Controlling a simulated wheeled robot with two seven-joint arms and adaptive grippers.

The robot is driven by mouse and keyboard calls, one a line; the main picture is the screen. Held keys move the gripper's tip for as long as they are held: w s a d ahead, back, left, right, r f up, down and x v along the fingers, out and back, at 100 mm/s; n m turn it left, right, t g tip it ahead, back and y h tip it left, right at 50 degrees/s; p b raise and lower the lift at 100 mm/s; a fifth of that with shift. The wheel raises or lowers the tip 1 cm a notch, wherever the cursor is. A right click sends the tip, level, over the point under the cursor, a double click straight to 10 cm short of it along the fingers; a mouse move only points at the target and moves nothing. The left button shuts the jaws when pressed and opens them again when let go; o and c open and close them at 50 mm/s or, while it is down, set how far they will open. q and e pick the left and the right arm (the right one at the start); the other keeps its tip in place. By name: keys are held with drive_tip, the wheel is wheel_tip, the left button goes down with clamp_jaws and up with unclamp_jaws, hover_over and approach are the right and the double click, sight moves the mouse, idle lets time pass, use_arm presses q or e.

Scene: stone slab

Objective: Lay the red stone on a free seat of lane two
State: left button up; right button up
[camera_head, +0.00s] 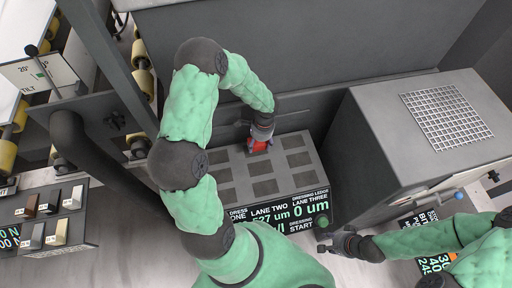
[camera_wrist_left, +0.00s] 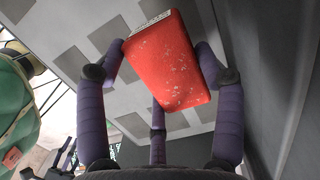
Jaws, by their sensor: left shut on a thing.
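The red stone (camera_head: 258,147) is held by my left gripper (camera_head: 260,138) over the back end of the middle column of a grey slab (camera_head: 242,166). In the left wrist view the red stone (camera_wrist_left: 168,62) is a speckled block with a pale labelled edge, between the purple fingers of my left gripper (camera_wrist_left: 165,75). The slab has dark square seats in three columns; the front label (camera_head: 268,210) reads LANE TWO at the middle. Visible seats in front of the stone look empty. Whether the stone touches the slab cannot be told. My right gripper (camera_head: 345,244) is low right, away from the slab.
A grey cabinet with a metal grid (camera_head: 447,117) stands right of the slab. A dark wall (camera_head: 300,50) rises behind it. At left a stand (camera_head: 52,215) carries several small sample blocks. A round green button (camera_head: 323,223) sits at the slab's front right.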

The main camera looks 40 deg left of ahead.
sight(256, 147)
use_arm(q)
drive_tip(key=shift+w+a+f, duration=0.1)
drive_tip(key=shift+a+f, duration=0.5)
drive_tip(key=shift+f, duration=0.1)
drive_tip(key=shift+w+a+f+b, duration=0.15)
drive_tip(key=shift+f+b, duration=0.2)
drive_tip(key=shift+f, duration=0.55)
drive_tip(key=shift+s+a+f+b, duration=0.1)
drive_tip(key=shift+f+b, duration=0.25)
drive_tip(key=shift+f, duration=0.55)
drive_tip(key=shift+f, duration=0.15)
drive_tip(key=o, duration=1.3)
